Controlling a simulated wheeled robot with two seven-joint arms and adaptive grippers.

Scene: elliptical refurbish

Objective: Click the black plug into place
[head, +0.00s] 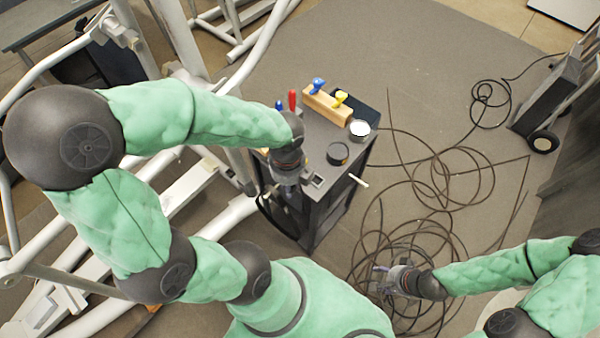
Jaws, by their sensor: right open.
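I cannot make out the black plug clearly. A dark cart (331,207) stands in the middle, and a small grey fitting (317,180) sits on its near top edge. My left gripper (292,200) points down at the cart's near left side, beside that fitting. Its fingers are dark against the cart, so I cannot tell whether they hold anything. A black cable (266,210) loops down just left of it. My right gripper (377,281) is open, low at the right of the cart, above tangled cable on the floor, with nothing visible in it.
On the cart are a wooden block (327,105) with blue and yellow knobs, an open tin (359,129), a round black container (338,153) and a red-handled tool (292,99). White exercise-machine frames (185,192) crowd the left. Loose cables (450,180) cover the right floor.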

